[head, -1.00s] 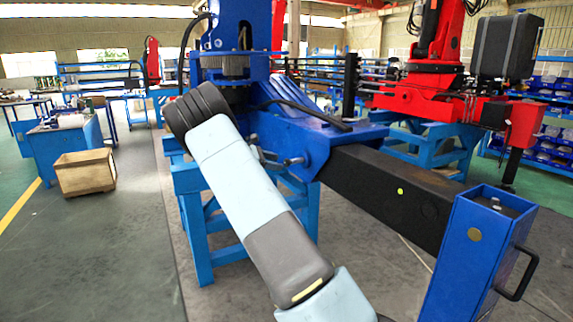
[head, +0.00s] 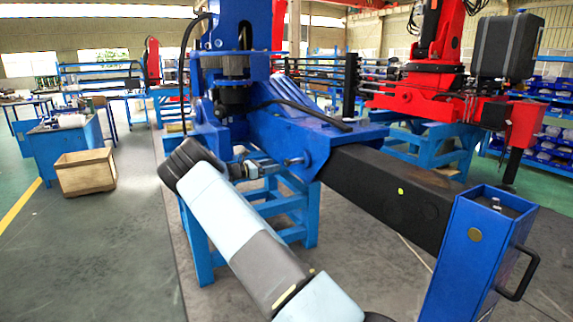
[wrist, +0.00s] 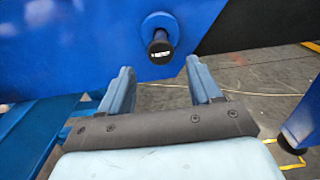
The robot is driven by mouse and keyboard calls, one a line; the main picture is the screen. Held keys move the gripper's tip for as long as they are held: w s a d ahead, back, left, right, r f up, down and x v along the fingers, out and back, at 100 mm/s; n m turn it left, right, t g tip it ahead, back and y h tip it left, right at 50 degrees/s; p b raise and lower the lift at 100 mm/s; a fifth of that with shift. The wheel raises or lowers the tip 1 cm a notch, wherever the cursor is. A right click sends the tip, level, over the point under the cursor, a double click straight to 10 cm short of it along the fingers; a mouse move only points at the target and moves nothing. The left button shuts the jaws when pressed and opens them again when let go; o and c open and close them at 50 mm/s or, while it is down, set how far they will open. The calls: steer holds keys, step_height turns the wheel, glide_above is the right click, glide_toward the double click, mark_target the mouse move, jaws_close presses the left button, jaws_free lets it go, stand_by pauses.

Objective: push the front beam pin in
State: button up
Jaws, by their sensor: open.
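The front beam pin (wrist: 160,47) sticks out of the blue beam housing (wrist: 70,35) in the wrist view. Its dark round end with a small white label faces the camera, and a blue collar sits around its base. In the head view the pin (head: 296,161) shows small on the housing's near side. My gripper (wrist: 160,78) is open and empty, its two fingers apart below the pin in the wrist picture. No contact with the pin shows. In the head view my gripper (head: 264,165) is small, just left of the pin.
A black beam (head: 390,195) runs right from the housing to a blue outrigger box (head: 480,250) with a black handle. Blue stands (head: 200,240) carry the crane. A wooden crate (head: 85,172) stands on the floor at left, with open floor around it.

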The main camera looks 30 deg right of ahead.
mark_target(285, 162)
steer(key=d, duration=0.8)
steer(key=shift+w, duration=0.15)
jaws_close()
stand_by(0.4)
